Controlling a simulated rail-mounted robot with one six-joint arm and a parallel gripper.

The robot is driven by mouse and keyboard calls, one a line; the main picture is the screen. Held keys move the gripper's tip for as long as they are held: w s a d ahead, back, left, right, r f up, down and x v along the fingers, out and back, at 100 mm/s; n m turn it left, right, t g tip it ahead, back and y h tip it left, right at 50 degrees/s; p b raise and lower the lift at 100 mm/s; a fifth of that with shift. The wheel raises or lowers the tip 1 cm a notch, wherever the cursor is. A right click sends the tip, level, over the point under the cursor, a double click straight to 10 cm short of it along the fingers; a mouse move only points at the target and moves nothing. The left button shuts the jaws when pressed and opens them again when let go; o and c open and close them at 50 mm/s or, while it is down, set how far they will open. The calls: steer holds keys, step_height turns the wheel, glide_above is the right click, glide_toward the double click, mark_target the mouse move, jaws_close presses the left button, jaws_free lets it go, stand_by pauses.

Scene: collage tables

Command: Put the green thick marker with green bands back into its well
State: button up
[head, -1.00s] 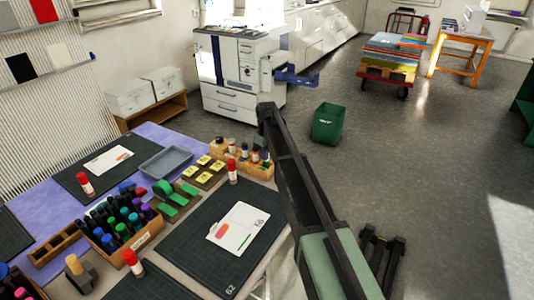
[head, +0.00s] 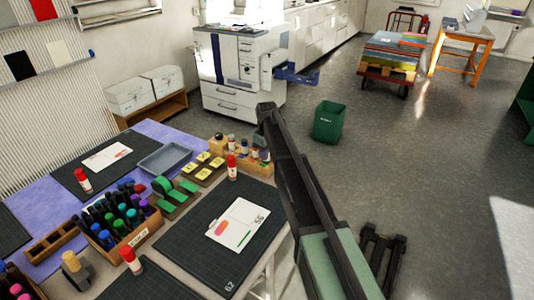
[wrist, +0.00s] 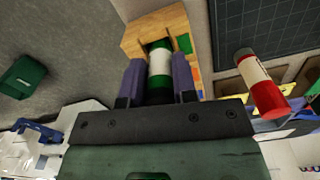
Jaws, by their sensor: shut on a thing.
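The green thick marker (wrist: 160,62), white-bodied with green bands, is between the two purple fingers of my gripper (wrist: 158,80) in the wrist view. My gripper is shut on it. A wooden block (wrist: 170,22) with coloured labels lies behind the marker in that view; it also shows in the head view (head: 255,165), holding small bottles, at the table's far right corner. The marker's far end overlaps the block, and I cannot tell whether they touch. The well itself is not clearly visible.
A red-capped glue stick (wrist: 262,85) stands beside the block; it also shows in the head view (head: 231,168). A wooden crate of markers (head: 135,238), a cutting mat (head: 190,240) and a grey tray (head: 163,158) are on the table. A green bin (head: 328,121) stands on the floor.

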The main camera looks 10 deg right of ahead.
steer(key=o, duration=1)
steer(key=shift+c, duration=0.2)
steer(key=shift+r, duration=0.1)
step_height(320, 180, up, 8)
steer(key=p, duration=0.7)
steer(key=shift+f+p, duration=0.25)
steer(key=shift+p, duration=0.15)
steer(key=shift+f, duration=0.1)
steer(key=s+m, duration=0.7)
steer(key=s, duration=2.9)
steer(key=shift+s, duration=0.3)
